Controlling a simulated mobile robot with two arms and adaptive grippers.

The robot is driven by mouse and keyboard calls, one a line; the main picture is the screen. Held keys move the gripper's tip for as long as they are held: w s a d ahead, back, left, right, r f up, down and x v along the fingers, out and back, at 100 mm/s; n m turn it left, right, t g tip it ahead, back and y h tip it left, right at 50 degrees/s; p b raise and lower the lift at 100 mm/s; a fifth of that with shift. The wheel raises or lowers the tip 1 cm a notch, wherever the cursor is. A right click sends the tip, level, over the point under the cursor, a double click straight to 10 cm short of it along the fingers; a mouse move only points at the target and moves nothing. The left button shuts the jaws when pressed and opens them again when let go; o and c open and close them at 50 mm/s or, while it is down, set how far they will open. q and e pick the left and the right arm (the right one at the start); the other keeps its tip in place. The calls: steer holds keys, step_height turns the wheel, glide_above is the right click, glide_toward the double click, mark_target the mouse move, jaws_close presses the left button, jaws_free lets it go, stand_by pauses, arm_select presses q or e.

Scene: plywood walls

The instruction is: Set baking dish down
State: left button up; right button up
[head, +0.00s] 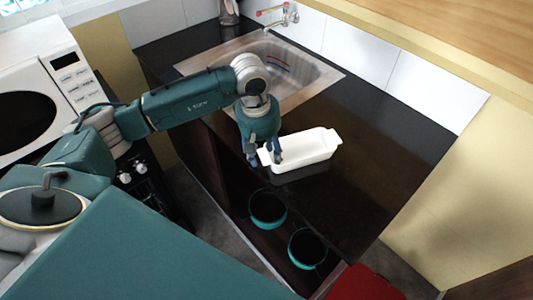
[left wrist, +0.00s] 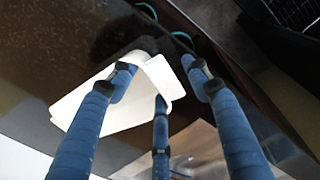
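The white baking dish (head: 306,151) is a long dish with small end handles. It appears to rest upright on the dark countertop (head: 385,150), near its front edge. My left gripper (head: 265,158) is at the dish's left end, pointing down. In the left wrist view its blue fingers (left wrist: 160,72) are spread around the end of the white dish (left wrist: 120,105). One finger overlaps the dish and another is beside it with a gap between them. Whether any finger touches the dish is hard to tell. My right gripper is not in view.
A metal sink (head: 320,78) with a tap (head: 280,14) lies behind. Two teal-rimmed round vessels (head: 268,222) (head: 307,262) sit below the counter front. A white microwave (head: 40,85) stands at left. The counter right of the dish is clear.

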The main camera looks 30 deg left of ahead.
arm_select(q)
steer(key=shift+r, duration=0.1)
steer(key=shift+w+r, duration=0.1)
steer(key=shift+r, duration=0.2)
step_height(320, 180, up, 11)
steer(key=s+a+b, duration=0.1)
steer(key=b, duration=0.2)
steer(key=shift+s+b, duration=0.15)
steer(key=shift+b, duration=0.15)
